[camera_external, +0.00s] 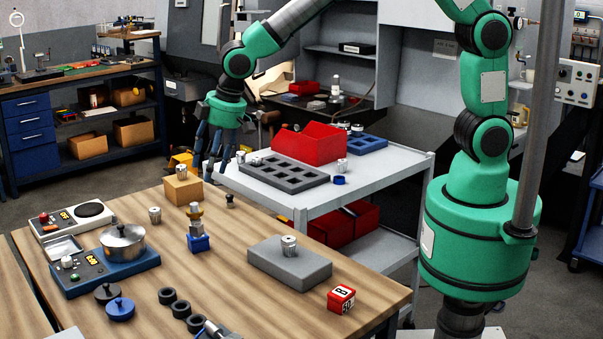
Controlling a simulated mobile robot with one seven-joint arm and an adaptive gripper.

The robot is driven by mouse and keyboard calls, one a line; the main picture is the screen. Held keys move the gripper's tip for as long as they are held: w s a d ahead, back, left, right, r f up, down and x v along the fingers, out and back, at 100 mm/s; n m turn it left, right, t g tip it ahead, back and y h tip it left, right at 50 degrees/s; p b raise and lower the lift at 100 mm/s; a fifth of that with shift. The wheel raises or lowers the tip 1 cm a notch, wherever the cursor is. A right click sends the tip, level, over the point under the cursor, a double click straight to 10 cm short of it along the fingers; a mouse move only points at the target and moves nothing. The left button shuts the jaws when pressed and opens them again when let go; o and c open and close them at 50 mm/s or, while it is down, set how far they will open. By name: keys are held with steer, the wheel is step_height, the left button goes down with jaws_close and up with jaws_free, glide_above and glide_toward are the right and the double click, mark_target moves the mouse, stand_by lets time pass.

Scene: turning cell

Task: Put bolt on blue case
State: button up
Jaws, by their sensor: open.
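My gripper (220,165) is open, pointing down over the back edge of the wooden table, close to the left end of the cart. Nothing shows between its fingers. Several small silver bolt-like pieces stand about: one on a grey block (289,243), one on the wood (155,215), one on a tan block (181,172), and one on the cart by a grey tray (342,166). I cannot tell which is the bolt. A blue compartmented case (367,145) lies at the back right of the cart, beyond a red bin; its inside is too small to read.
The grey tray with square pockets (284,178) and the red bin (309,143) take up much of the cart (384,177). On the wooden table are a pot (122,242), a blue block with brass pieces (199,243) and a red box (341,298). The table's middle has free room.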

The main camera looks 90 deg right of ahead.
steer(key=s+d+r+m+t, duration=0.1)
steer(key=s+d+r, duration=0.2)
steer(key=s+r, duration=0.65)
steer(key=s+d+r, duration=0.4)
steer(key=s+r, duration=0.5)
steer(key=s, duration=0.2)
steer(key=s+d+r+m+t, duration=0.1)
steer(key=s+d+r, duration=0.1)
steer(key=s, duration=2)
steer(key=shift+y, duration=0.3)
step_height(320, 180, down, 3)
steer(key=b, duration=0.2)
steer(key=shift+r+b, duration=0.15)
steer(key=shift+b, duration=0.2)
